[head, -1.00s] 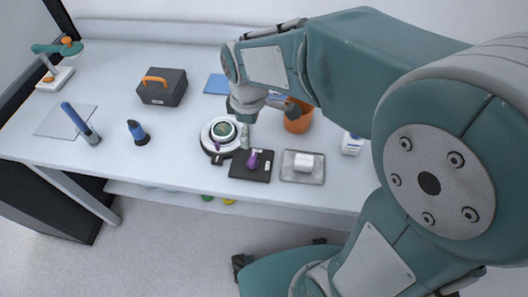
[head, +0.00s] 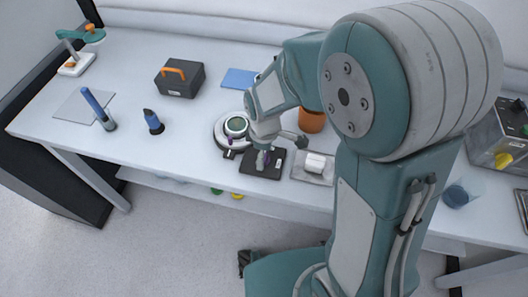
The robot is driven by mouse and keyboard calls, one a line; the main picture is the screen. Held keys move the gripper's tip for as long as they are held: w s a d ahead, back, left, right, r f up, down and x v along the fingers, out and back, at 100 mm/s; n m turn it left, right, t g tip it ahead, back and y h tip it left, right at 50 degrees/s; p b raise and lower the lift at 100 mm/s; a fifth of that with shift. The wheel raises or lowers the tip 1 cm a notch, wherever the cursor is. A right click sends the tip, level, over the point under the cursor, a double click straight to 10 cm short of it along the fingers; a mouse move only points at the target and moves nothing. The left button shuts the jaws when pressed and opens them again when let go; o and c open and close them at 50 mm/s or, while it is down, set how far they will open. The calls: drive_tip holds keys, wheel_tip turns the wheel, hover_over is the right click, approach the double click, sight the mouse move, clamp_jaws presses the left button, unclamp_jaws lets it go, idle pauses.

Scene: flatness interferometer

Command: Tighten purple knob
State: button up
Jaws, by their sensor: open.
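The round white instrument (head: 221,134) with a dark-green disc (head: 236,124) on top stands near the front of the bench. A small purple spot (head: 239,159), perhaps the purple knob, shows at its front edge beside a black tab. A black mat (head: 249,170) lies just right of the instrument. My gripper (head: 261,163) is low over this mat, pointing down, open. A purple piece (head: 267,156) shows beside its fingers and is mostly hidden by them. I cannot tell whether the fingers touch it.
A grey tray (head: 300,174) with a white block (head: 315,163) is right of the mat. An orange cup (head: 311,121) stands behind it. A black box (head: 180,78), blue pad (head: 239,78) and blue-black bottle (head: 153,122) stand left and behind. The front left bench is mostly clear.

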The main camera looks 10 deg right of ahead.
drive_tip(key=c, duration=1.1)
drive_tip(key=shift+c, duration=0.2)
drive_tip(key=shift+m, duration=0.4)
drive_tip(key=m, duration=0.7)
drive_tip(key=shift+s+f+m, duration=0.1)
drive_tip(key=shift+m, duration=0.2)
drive_tip(key=m, duration=0.4)
drive_tip(key=shift+m, duration=2.5)
